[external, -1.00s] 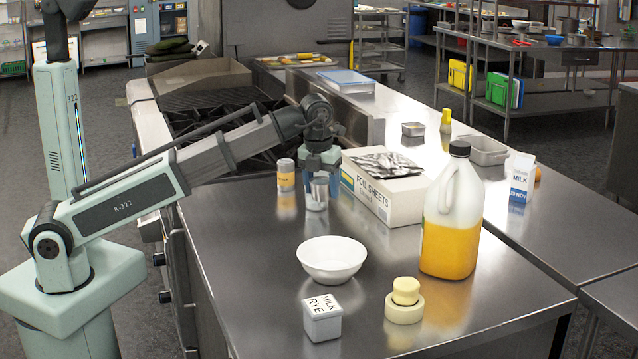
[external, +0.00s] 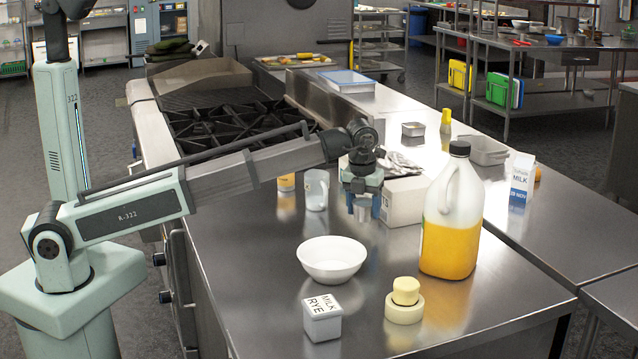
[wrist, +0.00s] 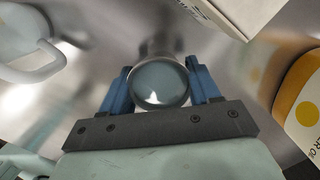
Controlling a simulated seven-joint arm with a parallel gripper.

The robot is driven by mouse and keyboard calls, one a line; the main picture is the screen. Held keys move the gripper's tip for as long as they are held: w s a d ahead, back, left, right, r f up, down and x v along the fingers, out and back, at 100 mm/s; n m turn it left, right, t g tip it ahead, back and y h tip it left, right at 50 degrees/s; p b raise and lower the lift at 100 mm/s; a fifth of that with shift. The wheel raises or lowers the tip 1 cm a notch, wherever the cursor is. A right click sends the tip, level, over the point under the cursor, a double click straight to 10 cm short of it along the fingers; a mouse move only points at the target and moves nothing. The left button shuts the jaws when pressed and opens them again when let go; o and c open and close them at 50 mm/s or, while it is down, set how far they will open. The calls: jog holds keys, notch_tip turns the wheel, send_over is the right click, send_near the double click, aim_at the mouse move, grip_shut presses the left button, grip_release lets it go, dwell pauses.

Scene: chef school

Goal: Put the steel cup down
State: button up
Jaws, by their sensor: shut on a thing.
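The small steel cup (wrist: 160,84) is between the blue fingers of my gripper (wrist: 160,88) in the wrist view, its round rim facing the camera. In the external view my gripper (external: 362,203) is shut on the cup (external: 361,211) and points down, just in front of the foil sheets box. The fingers partly hide the cup there. I cannot tell whether its base touches the steel counter (external: 240,250) or is slightly above it.
A pale mug (external: 315,188) stands left of my gripper, the foil sheets box (external: 402,203) close behind it. The white bowl (external: 331,262) is in front, the juice jug (external: 449,245) to the right. Bare counter lies between bowl and jug.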

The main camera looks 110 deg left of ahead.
aim_at(364, 217)
jog(key=shift+f, duration=1.55)
jog(key=shift+f, duration=0.15)
jog(key=o, duration=1.1)
jog(key=r, duration=0.3)
jog(key=d+r, duration=0.1)
jog(key=r, duration=0.7)
jog(key=shift+d, duration=0.3)
jog(key=shift+d+r, duration=0.1)
jog(key=shift+r, duration=0.5)
jog(key=shift+d, duration=0.1)
